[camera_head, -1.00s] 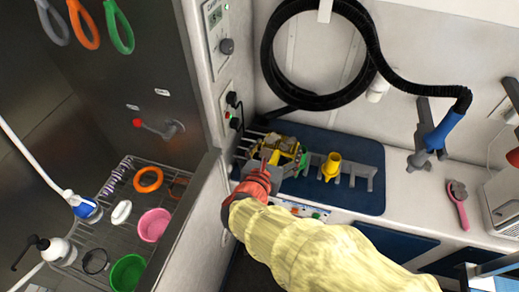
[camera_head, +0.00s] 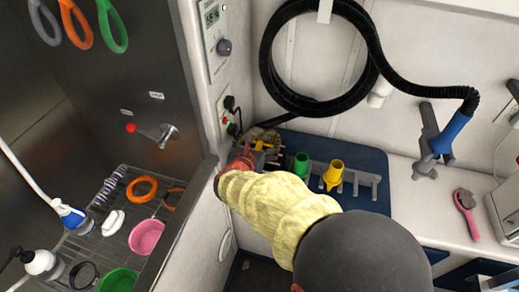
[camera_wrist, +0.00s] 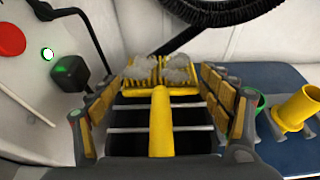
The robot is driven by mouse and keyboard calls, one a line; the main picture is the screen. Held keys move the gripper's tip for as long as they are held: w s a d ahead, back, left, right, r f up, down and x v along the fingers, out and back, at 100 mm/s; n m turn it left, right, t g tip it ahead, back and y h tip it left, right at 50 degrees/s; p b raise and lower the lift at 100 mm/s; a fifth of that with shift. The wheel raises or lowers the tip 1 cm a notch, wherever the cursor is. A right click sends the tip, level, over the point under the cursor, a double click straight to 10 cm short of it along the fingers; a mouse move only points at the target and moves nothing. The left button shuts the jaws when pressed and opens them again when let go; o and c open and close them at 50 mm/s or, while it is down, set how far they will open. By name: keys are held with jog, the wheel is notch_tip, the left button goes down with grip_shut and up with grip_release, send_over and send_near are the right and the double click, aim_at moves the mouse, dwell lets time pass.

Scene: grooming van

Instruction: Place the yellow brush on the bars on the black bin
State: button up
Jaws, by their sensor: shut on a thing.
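The yellow brush (camera_wrist: 160,120) has grey fur on its head and its handle points back toward my wrist camera. My gripper (camera_wrist: 162,80) has one finger on each side and is shut on the brush near its head. The black bin (camera_wrist: 135,118) shows as a dark opening below, crossed by grey bars (camera_wrist: 190,130). The brush lies over the bars in this view; I cannot tell whether it touches them. In the head view, my gripper (camera_head: 246,160) hides most of the bin, and a bit of the yellow brush (camera_head: 265,138) shows behind it.
A green holder (camera_head: 300,164) and a yellow holder (camera_head: 333,174) stand on the blue mat (camera_head: 365,160) to the right. The wall with a plug and knobs (camera_head: 222,100) is close on the left. A black hose (camera_head: 265,70) hangs behind.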

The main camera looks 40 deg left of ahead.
aim_at(260, 147)
jog(key=f, duration=0.1)
jog(key=f+b, duration=0.2)
jog(key=f, duration=0.1)
jog(key=shift+w+a+f, duration=0.1)
jog(key=shift+w+a, duration=0.15)
jog(key=shift+a, duration=0.05)
jog(key=o, duration=1.2)
jog(key=shift+c, duration=0.2)
